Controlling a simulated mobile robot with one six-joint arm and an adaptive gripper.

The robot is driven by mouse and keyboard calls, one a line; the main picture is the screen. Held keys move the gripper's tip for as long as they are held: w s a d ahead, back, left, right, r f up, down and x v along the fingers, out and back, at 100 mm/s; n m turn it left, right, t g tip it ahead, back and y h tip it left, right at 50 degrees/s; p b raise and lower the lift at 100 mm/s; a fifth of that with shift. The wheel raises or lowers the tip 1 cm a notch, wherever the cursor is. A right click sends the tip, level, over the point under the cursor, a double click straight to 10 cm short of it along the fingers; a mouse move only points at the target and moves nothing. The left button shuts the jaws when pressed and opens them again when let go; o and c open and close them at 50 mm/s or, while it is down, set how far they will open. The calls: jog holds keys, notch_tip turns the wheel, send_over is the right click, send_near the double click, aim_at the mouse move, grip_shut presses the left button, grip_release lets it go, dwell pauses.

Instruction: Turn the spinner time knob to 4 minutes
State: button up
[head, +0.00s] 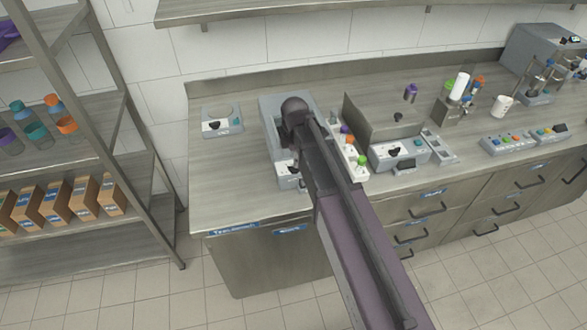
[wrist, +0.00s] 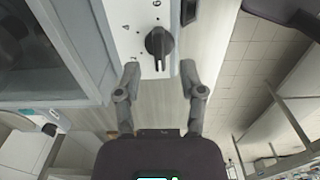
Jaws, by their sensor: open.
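A black knob (wrist: 158,42) sits on a white front panel (wrist: 125,25) with small dark marks and digits around it. Its bar stands roughly upright in the wrist view; I cannot tell for sure which mark it points at. My gripper (wrist: 160,74) is open, with one finger to each side just below the knob, apart from it and holding nothing. In the head view the panel with the knob belongs to a grey box-shaped device (head: 270,108) on the counter. My arm covers much of that device and hides the fingers there.
A small device with a knob (head: 220,122) stands to the left. A rack of coloured-cap bottles (head: 352,155) stands close to the right of my arm, beside another grey machine (head: 385,118) with a knob. The counter (head: 215,185) is bare at front left.

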jog(key=shift+f+b, duration=1.25)
jog(key=shift+f, duration=0.3)
jog(key=shift+c, duration=0.2)
grip_shut()
jog(key=shift+a, duration=0.25)
jog(key=shift+d, duration=0.2)
